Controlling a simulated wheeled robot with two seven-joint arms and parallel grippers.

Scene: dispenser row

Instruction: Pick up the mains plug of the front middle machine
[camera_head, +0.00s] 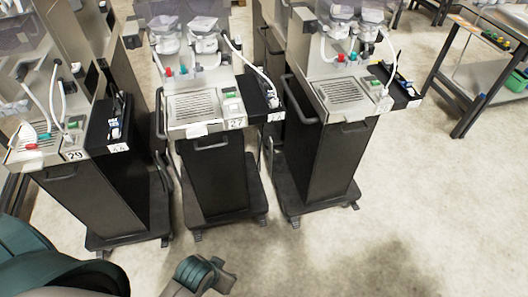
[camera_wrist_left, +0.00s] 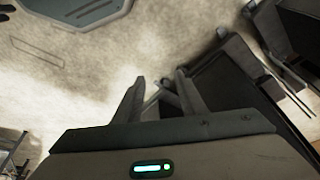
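The middle machine (camera_head: 214,165) of the row, with a tag that reads like 27, stands upright between two similar machines. A white cable runs down from its top to the black side tray (camera_head: 257,96) on its right. A small white piece in that tray (camera_head: 273,102) looks like its mains plug, but it is too small to be sure. My left gripper (camera_wrist_left: 161,88) is open and empty in the left wrist view, with pale floor and dark machine parts beyond its fingers. No gripper fingers show in the head view. My right gripper is out of view.
The left machine (camera_head: 77,205), marked 29, and the right machine (camera_head: 323,155) stand close on either side, with narrow gaps. Their wheeled bases stick out at the floor. A metal table (camera_head: 470,75) stands at the right. The floor (camera_head: 420,200) at front right is clear.

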